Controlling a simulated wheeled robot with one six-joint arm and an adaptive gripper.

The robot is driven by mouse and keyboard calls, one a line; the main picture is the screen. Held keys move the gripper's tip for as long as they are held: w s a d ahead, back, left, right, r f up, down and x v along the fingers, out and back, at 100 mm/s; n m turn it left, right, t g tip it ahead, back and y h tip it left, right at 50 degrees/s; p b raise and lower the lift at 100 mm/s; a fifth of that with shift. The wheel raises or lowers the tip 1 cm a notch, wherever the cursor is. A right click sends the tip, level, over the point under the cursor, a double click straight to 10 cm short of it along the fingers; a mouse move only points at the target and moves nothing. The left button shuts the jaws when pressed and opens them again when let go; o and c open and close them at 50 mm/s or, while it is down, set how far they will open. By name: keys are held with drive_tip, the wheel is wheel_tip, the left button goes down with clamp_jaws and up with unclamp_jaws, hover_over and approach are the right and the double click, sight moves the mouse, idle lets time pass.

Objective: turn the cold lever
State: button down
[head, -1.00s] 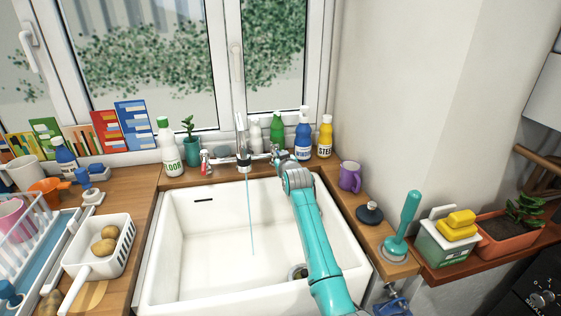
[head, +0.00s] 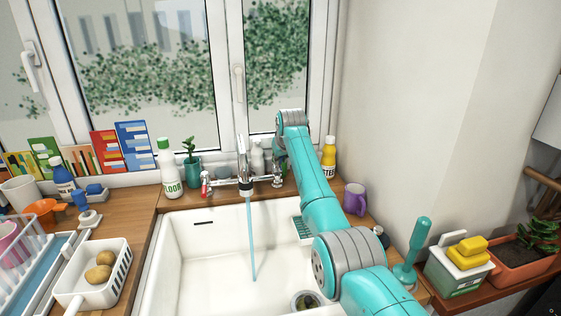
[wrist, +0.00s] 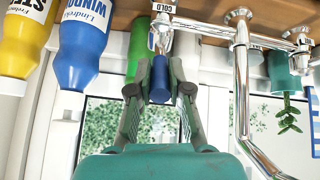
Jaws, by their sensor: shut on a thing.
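The cold lever (wrist: 158,88) shows in the wrist view as a blue piece between my fingers, below the chrome valve and its COLD label (wrist: 163,8). My gripper (wrist: 158,76) is shut on it, one finger on each side. In the head view my arm hides the lever; the right end of the tap body (head: 277,181) shows beside my gripper. Water (head: 251,235) runs from the chrome spout (head: 244,172) into the sink. The hot side, with its red part (head: 206,183), is at the left of the tap.
Bottles stand close behind the tap: a blue one (wrist: 84,45), a yellow one (wrist: 20,42) and a green one (wrist: 137,50). A purple mug (head: 355,199) stands right of my arm. The white sink (head: 200,245) is open below the spout.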

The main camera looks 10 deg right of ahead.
drive_tip(key=shift+w+r+g, duration=0.2)
drive_tip(key=shift+w+g, duration=0.05)
drive_tip(key=shift+g, duration=0.05)
idle(0.4)
drive_tip(key=c, duration=1.1)
unclamp_jaws()
drive_tip(key=v, duration=1.2)
